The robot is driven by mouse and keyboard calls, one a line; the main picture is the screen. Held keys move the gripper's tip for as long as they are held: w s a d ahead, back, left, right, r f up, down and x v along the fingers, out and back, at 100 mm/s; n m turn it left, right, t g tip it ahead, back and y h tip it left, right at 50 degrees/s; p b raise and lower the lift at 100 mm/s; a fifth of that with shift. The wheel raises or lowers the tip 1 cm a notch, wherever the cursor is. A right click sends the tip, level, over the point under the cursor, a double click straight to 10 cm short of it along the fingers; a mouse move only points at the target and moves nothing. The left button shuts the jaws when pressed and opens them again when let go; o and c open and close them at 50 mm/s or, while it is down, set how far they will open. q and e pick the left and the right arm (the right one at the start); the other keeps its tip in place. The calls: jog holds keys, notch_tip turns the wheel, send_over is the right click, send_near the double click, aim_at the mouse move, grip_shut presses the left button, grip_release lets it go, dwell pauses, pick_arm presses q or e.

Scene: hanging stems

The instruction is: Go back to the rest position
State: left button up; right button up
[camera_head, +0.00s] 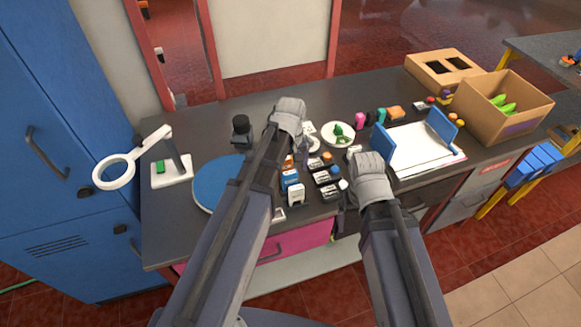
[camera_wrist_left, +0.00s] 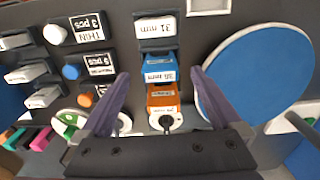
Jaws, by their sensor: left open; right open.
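My left gripper (camera_head: 303,146) reaches over the middle of the dark worktop (camera_head: 225,128). In the left wrist view its two fingers (camera_wrist_left: 160,95) are spread apart with nothing held between them. Beyond and below the fingers lie a blue labelled block (camera_wrist_left: 158,72) and an orange labelled block (camera_wrist_left: 163,98). My right gripper (camera_head: 362,158) is over the worktop, left of the white board with blue ends (camera_head: 412,150). Its fingers are mostly hidden behind its own wrist. I see nothing held in it.
A blue round disc (camera_head: 213,183) and a magnifier lamp (camera_head: 113,172) are at the left. Several small labelled blocks (camera_head: 290,180) lie between the arms. A plate with a green item (camera_head: 338,134) is behind. A cardboard box (camera_head: 490,118) stands at the right. A blue cabinet (camera_head: 50,130) borders the left.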

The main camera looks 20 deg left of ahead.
aim_at(290, 185)
pick_arm(q)
jog(key=shift+r, duration=0.65)
pick_arm(e)
jog(key=shift+r, duration=0.65)
pick_arm(q)
jog(key=shift+f, duration=0.15)
pick_arm(e)
jog(key=shift+f, duration=0.15)
pick_arm(q)
notch_tip(290, 185, down, 8)
jog(key=b, duration=0.7)
jog(key=shift+b, duration=0.3)
jog(key=shift+r, duration=0.3)
pick_arm(e)
notch_tip(290, 185, down, 7)
jog(key=shift+f, duration=0.15)
jog(key=shift+f, duration=0.1)
pick_arm(q)
notch_tip(290, 185, up, 8)
jog(key=p, duration=0.8)
notch_tip(290, 185, down, 8)
jog(key=b, duration=0.8)
jog(key=shift+f, duration=0.2)
notch_tip(290, 185, up, 8)
jog(key=p, duration=0.8)
pick_arm(e)
notch_tip(290, 185, up, 8)
